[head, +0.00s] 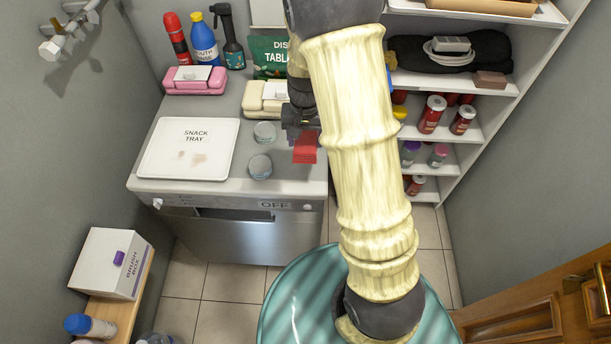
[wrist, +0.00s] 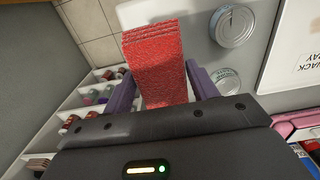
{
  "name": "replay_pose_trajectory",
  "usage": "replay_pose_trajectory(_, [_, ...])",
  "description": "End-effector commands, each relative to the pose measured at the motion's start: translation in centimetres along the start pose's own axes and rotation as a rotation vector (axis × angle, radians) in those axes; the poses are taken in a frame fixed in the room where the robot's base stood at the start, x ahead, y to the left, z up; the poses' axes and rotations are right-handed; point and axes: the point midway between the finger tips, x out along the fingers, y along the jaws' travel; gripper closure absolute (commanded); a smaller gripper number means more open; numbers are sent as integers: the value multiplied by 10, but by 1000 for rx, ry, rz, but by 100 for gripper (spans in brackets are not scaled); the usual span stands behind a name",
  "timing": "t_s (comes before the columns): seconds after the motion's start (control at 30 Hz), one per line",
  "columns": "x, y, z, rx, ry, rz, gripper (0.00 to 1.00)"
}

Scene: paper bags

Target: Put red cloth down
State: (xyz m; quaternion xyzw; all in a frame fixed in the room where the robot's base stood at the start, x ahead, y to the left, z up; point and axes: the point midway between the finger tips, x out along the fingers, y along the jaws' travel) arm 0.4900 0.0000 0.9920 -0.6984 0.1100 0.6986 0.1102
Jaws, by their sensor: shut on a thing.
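The red cloth (wrist: 158,62) is a folded, textured red strip in the wrist view. My gripper (wrist: 160,88) is shut on it, with a purple finger on each side. In the head view the red cloth (head: 305,147) hangs below my gripper (head: 300,125), over the right part of the grey counter (head: 226,178). I cannot tell whether its lower end touches the counter. My arm hides part of the scene to its right.
A white snack tray (head: 160,147) lies on the left of the counter. Two round tins (head: 264,132) (head: 260,167) stand just left of the cloth. Bottles (head: 204,42) and a pink case (head: 195,80) stand behind. Shelves (head: 470,80) are at right.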

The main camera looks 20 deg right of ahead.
Motion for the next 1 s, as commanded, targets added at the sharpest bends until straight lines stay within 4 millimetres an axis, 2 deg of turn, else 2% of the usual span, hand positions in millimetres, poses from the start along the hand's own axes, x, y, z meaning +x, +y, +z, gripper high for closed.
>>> replay_pose_trajectory(0.37, [1, 0, 1, 3, -2, 1, 60])
replay_pose_trajectory(0.7, [54, 0, 1, 2, -4, 2, 60])
replay_pose_trajectory(0.8, [61, 0, 1, 1, -1, 1, 60])
replay_pose_trajectory(1.0, [61, -1, 0, 1, 0, 0, 60])
